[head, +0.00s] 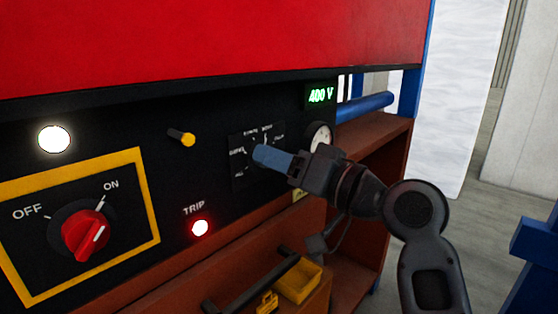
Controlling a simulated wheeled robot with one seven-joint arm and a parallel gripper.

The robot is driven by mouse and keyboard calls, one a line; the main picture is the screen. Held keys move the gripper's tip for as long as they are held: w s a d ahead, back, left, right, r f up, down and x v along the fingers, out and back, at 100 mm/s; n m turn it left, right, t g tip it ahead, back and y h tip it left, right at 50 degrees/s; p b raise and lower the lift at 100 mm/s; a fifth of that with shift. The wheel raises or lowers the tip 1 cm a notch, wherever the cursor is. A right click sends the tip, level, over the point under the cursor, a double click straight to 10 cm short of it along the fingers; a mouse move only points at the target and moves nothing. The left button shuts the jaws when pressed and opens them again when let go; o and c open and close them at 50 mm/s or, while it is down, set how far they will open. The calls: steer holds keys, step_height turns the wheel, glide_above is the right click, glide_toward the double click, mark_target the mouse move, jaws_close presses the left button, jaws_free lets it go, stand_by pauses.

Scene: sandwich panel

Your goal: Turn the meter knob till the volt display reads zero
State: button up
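The volt display (320,95) glows green and reads 400 V at the upper right of the black panel. The meter knob's dial plate (240,175), with small white markings around it, is on the panel below and left of the display. My gripper (258,155) reaches in from the right, its blue fingers in front of the middle of this plate. The knob itself is hidden behind the fingers. I cannot tell whether they touch it or how far apart they are.
A red rotary switch (86,236) in a yellow frame points toward ON. A red TRIP lamp (200,228) and a white lamp (54,139) are lit. A yellow-tipped peg (186,139) sticks out. A round gauge (320,137) is partly covered by my gripper. A dark handle (250,283) protrudes below.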

steer(key=shift+o, duration=1.4)
steer(key=b+v, duration=0.1)
steer(key=v, duration=0.6)
steer(key=shift+s+d+b, duration=0.2)
steer(key=shift+d+b, duration=0.15)
steer(key=shift+f, duration=0.1)
